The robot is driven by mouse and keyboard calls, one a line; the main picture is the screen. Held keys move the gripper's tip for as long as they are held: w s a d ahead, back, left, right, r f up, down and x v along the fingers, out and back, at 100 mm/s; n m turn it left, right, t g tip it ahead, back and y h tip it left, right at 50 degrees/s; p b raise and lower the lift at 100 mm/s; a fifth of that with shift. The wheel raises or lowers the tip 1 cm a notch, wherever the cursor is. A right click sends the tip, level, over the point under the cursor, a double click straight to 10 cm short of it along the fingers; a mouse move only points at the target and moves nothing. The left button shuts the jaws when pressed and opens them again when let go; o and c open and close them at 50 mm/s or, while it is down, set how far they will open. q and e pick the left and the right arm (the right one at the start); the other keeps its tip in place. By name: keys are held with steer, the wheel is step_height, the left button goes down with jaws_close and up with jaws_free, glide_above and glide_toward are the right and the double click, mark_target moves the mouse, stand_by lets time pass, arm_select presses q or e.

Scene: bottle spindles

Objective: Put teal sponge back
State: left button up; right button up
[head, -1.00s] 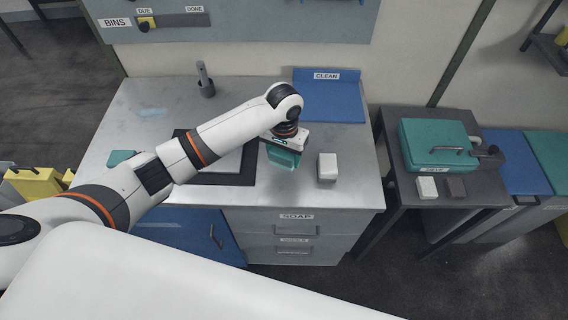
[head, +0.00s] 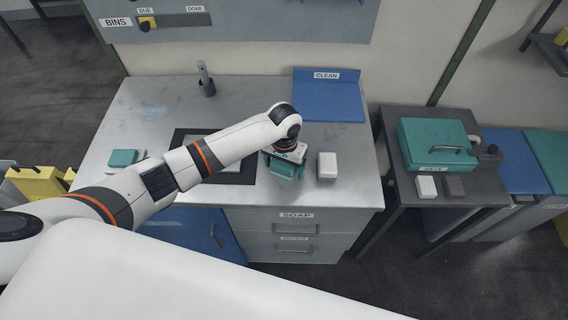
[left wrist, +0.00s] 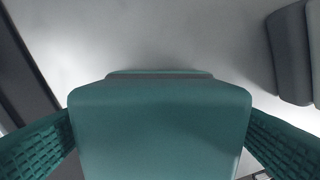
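My left gripper (head: 285,167) is low over the right part of the grey worktop, pointing down. It is shut on a teal sponge (left wrist: 160,128), a block with a thin grey band near its far edge. Teal ribbed fingers press against both sides of it in the left wrist view. The sponge also shows under the hand in the head view (head: 287,172). It is at or just above the worktop; I cannot tell whether it touches. Another teal block (head: 122,158) lies at the left of the worktop, partly behind my arm. My right gripper is not in view.
A white block (head: 327,166) stands close right of the gripper. A blue CLEAN mat (head: 330,100) lies behind. A cup with an upright tool (head: 207,88) stands farther back. A side table holds a teal case (head: 437,145).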

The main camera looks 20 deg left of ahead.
arm_select(q)
step_height(320, 180, up, 12)
steer(key=b, duration=0.1)
steer(key=shift+r, duration=0.2)
stand_by(0.4)
stand_by(0.4)
